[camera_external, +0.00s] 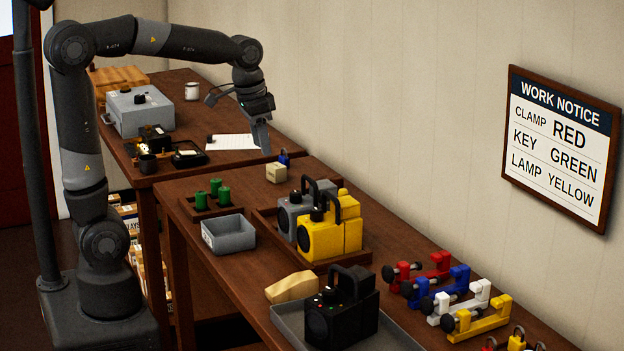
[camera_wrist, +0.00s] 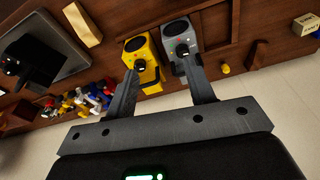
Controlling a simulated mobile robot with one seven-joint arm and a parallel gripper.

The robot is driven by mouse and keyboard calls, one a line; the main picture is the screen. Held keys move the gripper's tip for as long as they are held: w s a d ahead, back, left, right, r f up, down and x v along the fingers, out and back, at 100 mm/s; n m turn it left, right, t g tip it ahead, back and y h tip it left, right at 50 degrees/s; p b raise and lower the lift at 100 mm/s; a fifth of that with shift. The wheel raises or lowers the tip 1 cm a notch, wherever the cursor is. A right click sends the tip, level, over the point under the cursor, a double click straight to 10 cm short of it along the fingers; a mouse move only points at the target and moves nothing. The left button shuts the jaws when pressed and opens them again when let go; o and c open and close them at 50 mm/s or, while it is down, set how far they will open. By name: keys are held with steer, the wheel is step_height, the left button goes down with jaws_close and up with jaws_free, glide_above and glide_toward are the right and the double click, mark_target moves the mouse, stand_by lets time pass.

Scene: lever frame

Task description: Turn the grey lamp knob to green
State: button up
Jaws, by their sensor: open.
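The grey lamp (camera_external: 286,222) stands upright in a wooden tray (camera_external: 325,265), behind and left of the yellow lamp (camera_external: 322,240). It has a dark handle and a small black knob (camera_external: 296,197) on top. The wrist view shows the grey lamp (camera_wrist: 186,33) beside the yellow lamp (camera_wrist: 140,43), with the grey lamp's dark knob (camera_wrist: 182,50); its setting is too small to read. My gripper (camera_external: 262,140) is open and empty, above the table and apart from the lamps. In the wrist view my gripper (camera_wrist: 157,62) has its fingers spread, partly covering both lamps.
A black lamp (camera_external: 341,315) stands on a grey tray (camera_external: 290,320) in front. A grey bin (camera_external: 228,234), green cylinders (camera_external: 208,195) and coloured clamps (camera_external: 460,290) share the table. The wall notice (camera_external: 560,150) reads clamp red, key green, lamp yellow.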

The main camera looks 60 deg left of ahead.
steer(key=g, duration=0.2)
glide_toward(296, 192)
steer(key=shift+m, duration=0.4)
step_height(296, 192, down, 9)
steer(key=shift+f, duration=0.1)
steer(key=shift+c, duration=0.2)
steer(key=c, duration=1)
